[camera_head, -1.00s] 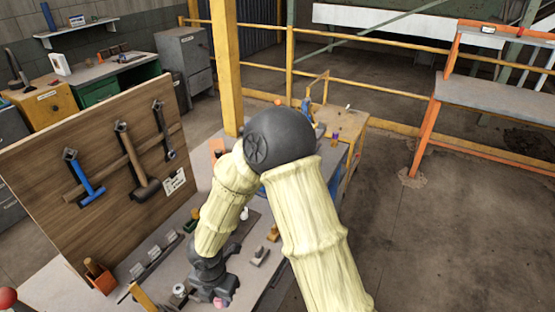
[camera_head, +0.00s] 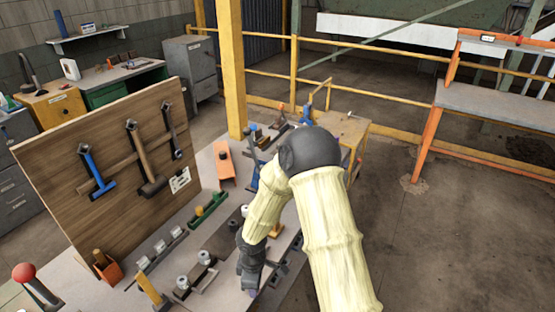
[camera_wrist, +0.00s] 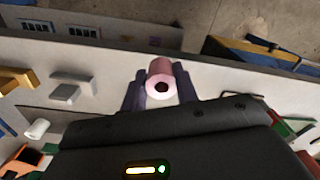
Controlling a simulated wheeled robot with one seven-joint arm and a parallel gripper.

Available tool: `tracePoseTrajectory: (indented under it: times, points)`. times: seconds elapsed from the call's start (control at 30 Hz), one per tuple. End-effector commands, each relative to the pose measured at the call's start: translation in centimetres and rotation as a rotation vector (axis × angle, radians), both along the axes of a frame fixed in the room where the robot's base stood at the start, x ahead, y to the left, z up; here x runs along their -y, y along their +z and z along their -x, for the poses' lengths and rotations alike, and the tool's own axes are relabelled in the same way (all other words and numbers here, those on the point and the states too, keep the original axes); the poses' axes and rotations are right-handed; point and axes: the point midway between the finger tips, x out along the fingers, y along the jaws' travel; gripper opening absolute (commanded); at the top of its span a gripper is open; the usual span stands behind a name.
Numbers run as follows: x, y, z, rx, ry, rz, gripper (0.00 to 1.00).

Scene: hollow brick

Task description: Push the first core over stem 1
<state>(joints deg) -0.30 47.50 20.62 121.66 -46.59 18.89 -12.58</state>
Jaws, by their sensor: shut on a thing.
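My gripper (camera_wrist: 160,88) is shut on a pink core (camera_wrist: 160,78), a short cylinder with a dark hole in its end. The core sits between the two fingertips in the wrist view, with pale bench top around it. In the head view my gripper (camera_head: 252,288) is low over the front of the bench (camera_head: 228,297), and the core is mostly hidden there. Two round light pieces (camera_head: 204,257) stand on a dark strip to the left of my gripper. I cannot tell which thing is stem 1.
A wooden tool board (camera_head: 110,190) with hammers stands at the left of the bench. A green holder (camera_head: 208,212) and an orange bracket (camera_head: 224,166) lie farther back. A white cylinder (camera_wrist: 37,128) and a grey block (camera_wrist: 72,92) lie left in the wrist view.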

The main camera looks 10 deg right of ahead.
Motion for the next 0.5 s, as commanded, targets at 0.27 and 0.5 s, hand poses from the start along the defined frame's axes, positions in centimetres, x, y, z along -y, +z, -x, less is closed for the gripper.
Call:
tracePoseTrajectory:
  times: [0.27, 0.5]
  points:
    - [6.1, -3.0, -2.7, -0.006, -0.651, 0.014, 0.07]
    - [10.9, -5.2, -4.0, -0.002, -1.13, 0.024, 0.07]
